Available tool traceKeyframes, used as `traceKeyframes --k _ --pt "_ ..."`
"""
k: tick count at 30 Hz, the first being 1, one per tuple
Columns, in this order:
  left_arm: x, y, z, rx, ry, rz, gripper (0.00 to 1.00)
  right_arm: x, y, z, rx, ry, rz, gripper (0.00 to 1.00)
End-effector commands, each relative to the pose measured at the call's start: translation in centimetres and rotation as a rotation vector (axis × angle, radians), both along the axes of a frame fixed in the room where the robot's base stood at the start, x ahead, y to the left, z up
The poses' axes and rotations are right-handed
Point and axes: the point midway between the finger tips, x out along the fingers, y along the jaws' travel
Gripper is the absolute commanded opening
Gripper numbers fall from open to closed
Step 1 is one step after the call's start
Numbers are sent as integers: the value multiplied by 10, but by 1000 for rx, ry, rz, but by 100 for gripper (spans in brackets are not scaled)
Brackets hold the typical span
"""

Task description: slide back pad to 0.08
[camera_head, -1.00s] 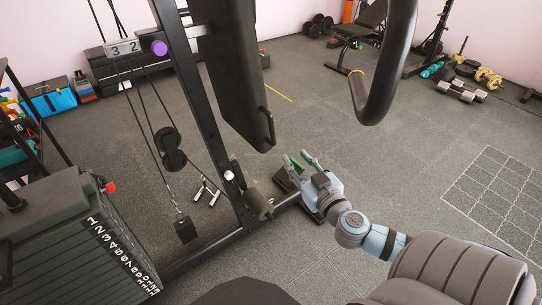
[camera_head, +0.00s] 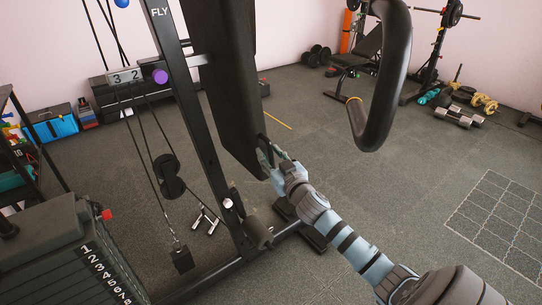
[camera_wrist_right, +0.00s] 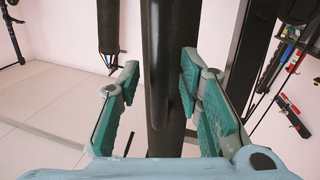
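The back pad (camera_head: 228,90) is a tall black slab, slightly tilted, on the machine's upright post (camera_head: 196,100). A thin dark handle (camera_head: 264,142) is at its lower right edge. My right gripper (camera_head: 270,153) is at this handle and partly overlaps it in the head view. In the right wrist view my gripper (camera_wrist_right: 160,90) is open, with green finger pads apart on both sides of a dark vertical shape (camera_wrist_right: 168,45). I cannot tell whether the fingers touch it. My left gripper is not in view.
A curved black bar (camera_head: 381,85) hangs to the right of the pad. A numbered weight stack (camera_head: 60,260) stands at the lower left. Cables and a pulley (camera_head: 168,175) are left of the post. Open floor (camera_head: 390,200) lies to the right.

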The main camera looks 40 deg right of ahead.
Motion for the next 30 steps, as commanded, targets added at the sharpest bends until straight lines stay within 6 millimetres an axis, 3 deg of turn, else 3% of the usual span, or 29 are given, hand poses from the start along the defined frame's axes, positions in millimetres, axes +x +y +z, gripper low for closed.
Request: traceKeyframes --k 1,7,17,24,30 --pt "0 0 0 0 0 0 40 0 0 0 0 0 0 32" --pt "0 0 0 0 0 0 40 0 0 0 -1 0 0 0" --pt "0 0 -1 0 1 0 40 -1 -3 -1 -1 1 -1 0" --pt "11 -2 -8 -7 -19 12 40 0 -39 -3 -5 2 -2 0" --pt "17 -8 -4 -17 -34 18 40 -1 -46 0 -1 1 -5 0"
